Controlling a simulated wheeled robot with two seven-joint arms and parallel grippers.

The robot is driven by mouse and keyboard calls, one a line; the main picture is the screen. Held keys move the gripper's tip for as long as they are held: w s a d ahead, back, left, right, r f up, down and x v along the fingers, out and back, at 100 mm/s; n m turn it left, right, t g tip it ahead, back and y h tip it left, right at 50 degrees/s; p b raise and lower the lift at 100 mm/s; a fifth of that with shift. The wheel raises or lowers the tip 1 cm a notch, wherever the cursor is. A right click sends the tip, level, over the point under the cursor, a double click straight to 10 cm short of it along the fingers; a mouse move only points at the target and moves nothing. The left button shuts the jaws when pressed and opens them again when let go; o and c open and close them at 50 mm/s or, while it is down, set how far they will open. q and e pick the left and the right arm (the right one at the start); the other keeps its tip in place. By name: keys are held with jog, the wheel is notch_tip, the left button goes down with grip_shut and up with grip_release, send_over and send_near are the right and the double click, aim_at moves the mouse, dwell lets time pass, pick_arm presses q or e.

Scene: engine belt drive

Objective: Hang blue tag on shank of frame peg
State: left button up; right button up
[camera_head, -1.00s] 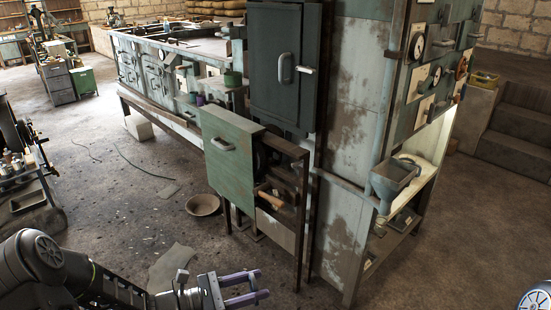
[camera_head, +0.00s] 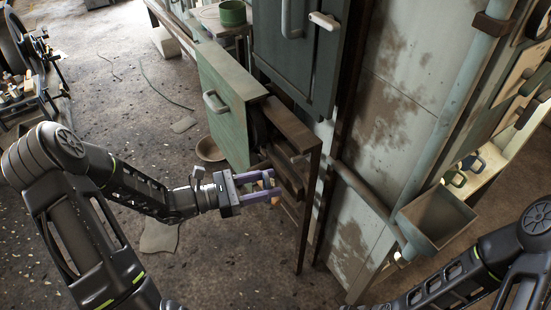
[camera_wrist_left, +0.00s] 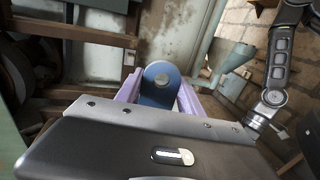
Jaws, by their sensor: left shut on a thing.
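The blue tag (camera_wrist_left: 158,96), a rounded plate with a pale round spot near its top, is held between the purple fingers of my left gripper in the left wrist view. In the head view my left gripper (camera_head: 272,184) is shut at the open side of the wooden frame (camera_head: 296,130) beside the green panel. The tag is too small or hidden to make out there. I cannot pick out the frame peg in either view. My right arm shows at the lower right, but its gripper is out of view.
The green panel (camera_head: 222,105) with a handle stands just left of the frame. A tall dark cabinet door (camera_head: 300,50) is behind it. A grey hopper (camera_head: 436,215) hangs at the right. A bowl (camera_head: 210,149) lies on the floor.

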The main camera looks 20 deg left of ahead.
dwell(0.3)
pick_arm(q)
jog(key=w+n+t+y+b, duration=0.1)
jog(key=b, duration=0.1)
jog(key=w+n+t+y+b, duration=0.1)
jog(key=n+b, duration=0.1)
jog(key=w+n+t+y+b, duration=0.1)
jog(key=w+n+b, duration=0.1)
jog(key=shift+a+f, duration=0.3)
jog(key=shift+a, duration=0.05)
jog(key=shift+w+d, duration=0.1)
jog(key=shift+d, duration=0.05)
jog(key=b, duration=0.2)
send_near(309, 157)
jog(key=shift+x, duration=1.5)
jog(key=shift+b+x, duration=0.5)
jog(key=shift+x, duration=1.7)
jog(key=shift+d+r, duration=0.1)
jog(key=shift+d, duration=0.1)
